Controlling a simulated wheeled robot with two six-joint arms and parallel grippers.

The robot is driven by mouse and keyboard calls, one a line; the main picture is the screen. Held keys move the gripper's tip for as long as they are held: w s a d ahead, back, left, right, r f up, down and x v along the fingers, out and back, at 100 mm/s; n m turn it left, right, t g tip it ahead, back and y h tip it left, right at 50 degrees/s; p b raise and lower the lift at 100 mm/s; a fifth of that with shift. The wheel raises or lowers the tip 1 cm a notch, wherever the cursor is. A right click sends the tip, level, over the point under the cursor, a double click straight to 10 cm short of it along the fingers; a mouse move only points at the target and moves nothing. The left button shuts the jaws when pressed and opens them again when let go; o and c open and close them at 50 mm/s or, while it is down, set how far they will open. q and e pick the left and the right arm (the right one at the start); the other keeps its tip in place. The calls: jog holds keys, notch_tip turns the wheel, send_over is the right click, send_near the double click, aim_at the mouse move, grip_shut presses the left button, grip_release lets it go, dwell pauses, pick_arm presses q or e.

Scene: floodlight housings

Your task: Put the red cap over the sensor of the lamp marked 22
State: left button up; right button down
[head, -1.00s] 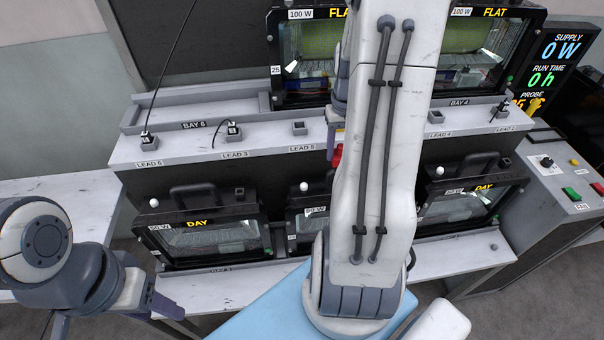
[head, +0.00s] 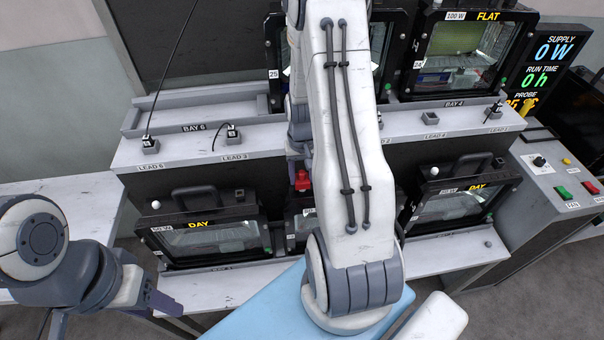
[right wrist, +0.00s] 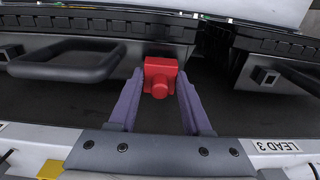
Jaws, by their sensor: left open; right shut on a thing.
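The red cap (head: 302,181) is held between the fingers of my right gripper (right wrist: 153,92), and the right wrist view shows it at the fingertips (right wrist: 160,76). In the head view it hangs at the top of the middle lower lamp (head: 300,232), hiding that lamp's white ball sensor. I cannot tell whether it touches the sensor. My right arm covers much of this lamp, and its number is not readable; no 22 can be read on any lamp. My left gripper (head: 166,303) is open and empty at the lower left.
A left lower lamp (head: 208,238) and a right lower lamp (head: 452,205) have white sensors and black handles. Two upper lamps stand behind the lead shelf (head: 190,143). A control box (head: 565,185) is at the right. A lamp handle (right wrist: 70,66) is close in the right wrist view.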

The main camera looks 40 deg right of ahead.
jog(key=shift+f, duration=0.1)
jog(key=shift+f+b, duration=0.35)
jog(key=shift+f, duration=0.05)
jog(key=shift+f, duration=0.1)
jog(key=shift+c, duration=1.7)
grip_release()
